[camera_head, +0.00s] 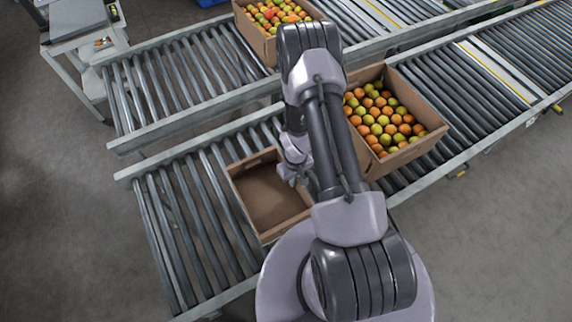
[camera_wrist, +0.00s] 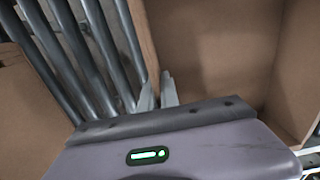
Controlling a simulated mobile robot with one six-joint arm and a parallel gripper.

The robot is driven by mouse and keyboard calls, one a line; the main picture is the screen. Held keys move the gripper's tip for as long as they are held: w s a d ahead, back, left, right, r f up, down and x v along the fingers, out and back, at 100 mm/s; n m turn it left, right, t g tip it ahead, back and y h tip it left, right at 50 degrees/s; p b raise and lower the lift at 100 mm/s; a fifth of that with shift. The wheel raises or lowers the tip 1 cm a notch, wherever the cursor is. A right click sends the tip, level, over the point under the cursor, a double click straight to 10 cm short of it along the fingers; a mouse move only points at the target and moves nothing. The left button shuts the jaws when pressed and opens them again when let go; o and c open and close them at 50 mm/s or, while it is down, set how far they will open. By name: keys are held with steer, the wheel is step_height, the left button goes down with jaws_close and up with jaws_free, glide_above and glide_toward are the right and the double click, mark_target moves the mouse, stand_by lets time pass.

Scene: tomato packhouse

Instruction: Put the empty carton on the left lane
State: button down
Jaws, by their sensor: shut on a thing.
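The empty carton (camera_head: 262,198) is an open brown box with a bare floor, over the left part of the nearer roller lane (camera_head: 190,225). I cannot tell whether it rests on the rollers. My gripper (camera_head: 292,180) is at the carton's right wall, partly covered by my arm. In the wrist view my gripper (camera_wrist: 158,92) has its fingers close together on the wall of the carton (camera_wrist: 215,45), whose inside fills the right part. The farther lane (camera_head: 190,75) runs alongside, toward the upper left, with its left end bare.
A carton full of tomatoes (camera_head: 425,143) stands on the nearer lane, right of my arm. Another full carton (camera_head: 255,37) is on the farther lane at the top. A narrow gap separates the lanes. A grey cart (camera_head: 85,50) stands at the upper left.

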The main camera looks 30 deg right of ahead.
step_height(320, 180, down, 3)
steer(key=b, duration=0.2)
steer(key=shift+d+f+b, duration=0.1)
steer(key=shift+f+b, duration=0.1)
steer(key=shift+b, duration=0.2)
steer(key=shift+s, duration=0.25)
steer(key=shift+a, duration=0.2)
steer(key=shift+d+f, duration=0.1)
steer(key=c, duration=1.6)
jaws_free()
